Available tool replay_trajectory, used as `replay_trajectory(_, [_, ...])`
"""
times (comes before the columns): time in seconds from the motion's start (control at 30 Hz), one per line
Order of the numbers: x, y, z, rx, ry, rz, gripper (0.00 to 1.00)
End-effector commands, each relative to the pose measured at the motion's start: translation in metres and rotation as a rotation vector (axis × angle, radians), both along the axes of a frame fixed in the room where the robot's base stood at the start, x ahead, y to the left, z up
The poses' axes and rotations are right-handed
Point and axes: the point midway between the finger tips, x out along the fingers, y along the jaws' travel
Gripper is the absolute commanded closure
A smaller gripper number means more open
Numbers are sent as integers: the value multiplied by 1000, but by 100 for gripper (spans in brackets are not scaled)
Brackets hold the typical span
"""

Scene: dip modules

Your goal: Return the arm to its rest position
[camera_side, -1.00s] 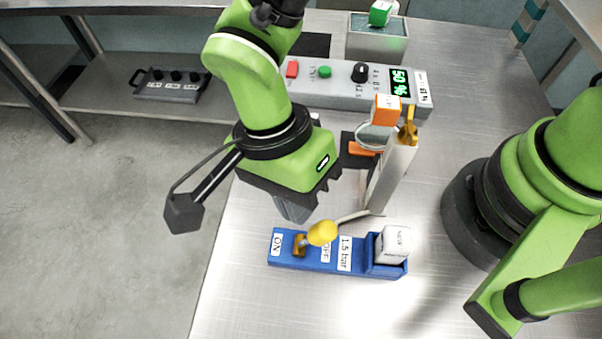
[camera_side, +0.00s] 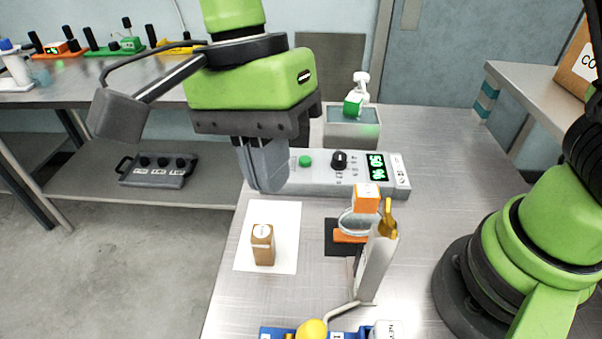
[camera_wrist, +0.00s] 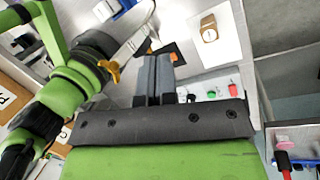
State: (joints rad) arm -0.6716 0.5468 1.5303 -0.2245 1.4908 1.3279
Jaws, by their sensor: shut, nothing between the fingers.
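My gripper (camera_side: 266,186) hangs at the upper middle of the side view, fingers pointing down, beyond the brown block and in front of the grey control box. Its grey fingers are together with nothing between them. In the wrist view the fingers (camera_wrist: 155,62) also lie side by side, empty. The gripper is raised, and I see it touching nothing.
A brown block (camera_side: 263,246) stands on a white sheet (camera_side: 285,218). The grey control box (camera_side: 325,180) has a green button, knob and display. An orange block (camera_side: 367,197) and a grey upright stand (camera_side: 377,265) are right of centre. A blue base (camera_side: 272,333) shows at the bottom edge.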

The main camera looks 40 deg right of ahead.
Motion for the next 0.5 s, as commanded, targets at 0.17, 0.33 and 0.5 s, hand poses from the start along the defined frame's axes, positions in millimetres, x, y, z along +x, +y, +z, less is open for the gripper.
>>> replay_trajectory(0.17, [3,-57,50,159,-196,156,100])
replay_trajectory(0.33, [-13,-110,82,224,-433,337,100])
replay_trajectory(0.5, [-41,-154,96,184,-673,524,100])
